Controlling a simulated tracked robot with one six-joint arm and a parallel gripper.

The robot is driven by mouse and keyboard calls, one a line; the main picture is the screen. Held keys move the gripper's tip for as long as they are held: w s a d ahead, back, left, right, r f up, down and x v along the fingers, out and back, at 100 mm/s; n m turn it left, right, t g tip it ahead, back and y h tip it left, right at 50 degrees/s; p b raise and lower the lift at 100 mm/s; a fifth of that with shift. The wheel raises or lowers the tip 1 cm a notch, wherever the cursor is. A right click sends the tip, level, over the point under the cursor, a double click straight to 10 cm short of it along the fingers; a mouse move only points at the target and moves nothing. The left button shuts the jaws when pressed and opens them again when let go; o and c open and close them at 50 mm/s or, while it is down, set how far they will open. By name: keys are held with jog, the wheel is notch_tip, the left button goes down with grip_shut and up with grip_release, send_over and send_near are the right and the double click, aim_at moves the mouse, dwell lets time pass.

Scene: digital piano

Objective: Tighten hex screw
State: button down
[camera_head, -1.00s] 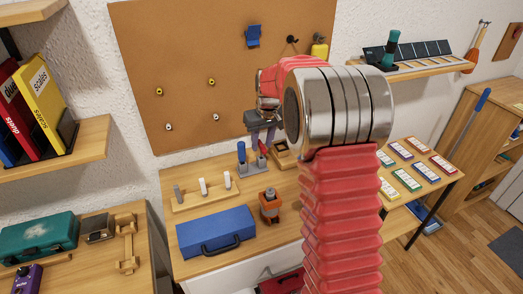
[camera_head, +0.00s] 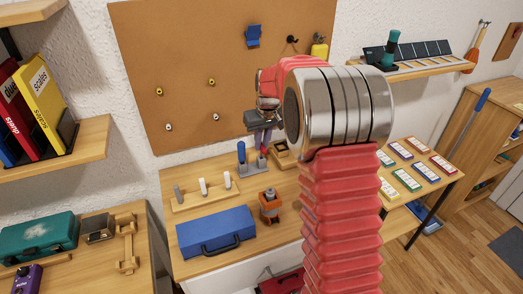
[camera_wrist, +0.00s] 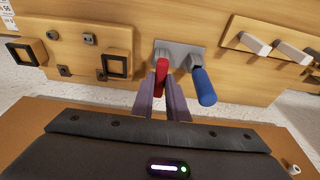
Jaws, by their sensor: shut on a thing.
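A red-handled tool (camera_wrist: 161,66) stands in a grey holder (camera_wrist: 178,52) beside a blue-handled tool (camera_wrist: 203,86). In the head view the red handle (camera_head: 262,161) and the blue handle (camera_head: 241,156) show on the bench. My gripper (camera_wrist: 162,88) is shut on the red handle, with a finger on either side of it; it also shows from behind in the head view (camera_head: 263,142). The tool's lower end is hidden in the holder. Small yellow fittings (camera_head: 211,82) and white fittings (camera_head: 216,117) are on the brown wall board; they are too small to identify as hex screws.
A rack with several light pegs (camera_head: 203,186), a blue case (camera_head: 216,233) and an orange-black object (camera_head: 270,206) stand on the bench (camera_head: 185,212). A wooden square box (camera_head: 283,154) is close to the holder. The brown board (camera_head: 190,50) rises behind.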

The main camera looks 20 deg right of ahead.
jog(key=shift+r, duration=0.75)
dwell(0.4)
jog(key=shift+w+v, duration=0.2)
jog(key=shift+v, duration=0.6)
jog(key=shift+w+v, duration=0.2)
jog(key=shift+v, duration=0.55)
jog(key=shift+w+v, duration=0.15)
jog(key=shift+v, duration=0.65)
jog(key=shift+r, duration=0.1)
